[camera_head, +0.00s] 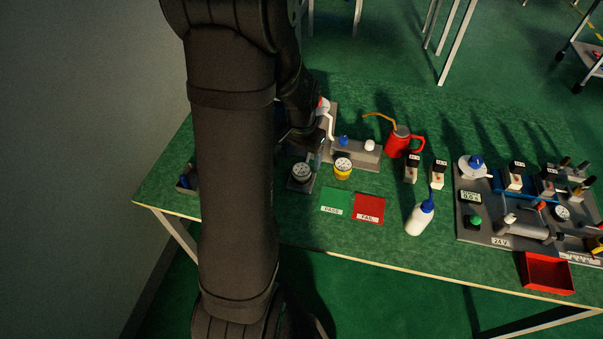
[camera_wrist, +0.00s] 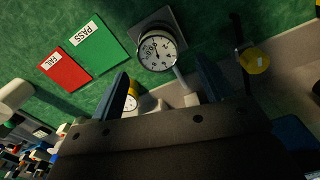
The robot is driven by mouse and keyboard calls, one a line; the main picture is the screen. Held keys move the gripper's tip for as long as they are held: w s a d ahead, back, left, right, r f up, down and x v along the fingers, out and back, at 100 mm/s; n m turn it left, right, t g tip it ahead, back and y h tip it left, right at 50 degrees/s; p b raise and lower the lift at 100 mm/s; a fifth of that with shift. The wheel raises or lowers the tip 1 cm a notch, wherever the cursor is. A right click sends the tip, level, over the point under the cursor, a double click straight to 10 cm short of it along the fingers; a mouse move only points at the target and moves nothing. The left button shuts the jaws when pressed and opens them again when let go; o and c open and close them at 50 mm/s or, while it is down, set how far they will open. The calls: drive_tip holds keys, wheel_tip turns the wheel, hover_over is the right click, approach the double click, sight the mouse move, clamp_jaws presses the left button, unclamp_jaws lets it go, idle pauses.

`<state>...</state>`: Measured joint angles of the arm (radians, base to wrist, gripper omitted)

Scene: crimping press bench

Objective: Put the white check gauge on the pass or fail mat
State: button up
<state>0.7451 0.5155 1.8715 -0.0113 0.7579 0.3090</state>
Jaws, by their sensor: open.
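The check gauge with a white dial (camera_wrist: 157,52) sits on a small grey pad. In the head view this round gauge (camera_head: 301,173) stands left of the mats, partly in my arm's shadow. A yellow-bodied gauge (camera_head: 343,168) stands to its right; in the wrist view it (camera_wrist: 130,103) is partly hidden by a finger. The green PASS mat (camera_head: 336,201) and red FAIL mat (camera_head: 369,208) lie side by side, bare; both show in the wrist view (camera_wrist: 98,45) (camera_wrist: 65,70). My gripper (camera_wrist: 164,84) is open and empty, with the white-dial gauge beyond its fingertips.
A grey press base (camera_head: 357,153) with a white lever stands behind the gauges. A red can (camera_head: 402,143), a white bottle with a blue tip (camera_head: 419,217) and a panel of fittings (camera_head: 490,228) are to the right. A red tray (camera_head: 546,273) sits at the front edge.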

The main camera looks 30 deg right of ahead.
sight(301, 170)
drive_tip(key=shift+s+a+f, duration=0.15)
drive_tip(key=shift+f, duration=1.25)
drive_tip(key=shift+s+a+f, duration=0.1)
drive_tip(key=shift+s+f, duration=0.05)
drive_tip(key=shift+f, duration=1.2)
drive_tip(key=c, duration=1.2)
drive_tip(key=shift+c, duration=0.2)
drive_tip(key=shift+r, duration=0.1)
drive_tip(key=shift+r, duration=0.45)
wheel_tip(301, 170, up, 4)
drive_tip(key=shift+s+d+f, duration=0.1)
drive_tip(key=shift+s+f, duration=0.05)
drive_tip(key=shift+f, duration=0.1)
drive_tip(key=s+d+r, duration=0.3)
drive_tip(key=s+r, duration=0.6)
drive_tip(key=s, duration=0.1)
drive_tip(key=shift+s+d+r, duration=0.2)
drive_tip(key=shift+s+r, duration=0.05)
drive_tip(key=shift+s, duration=0.1)
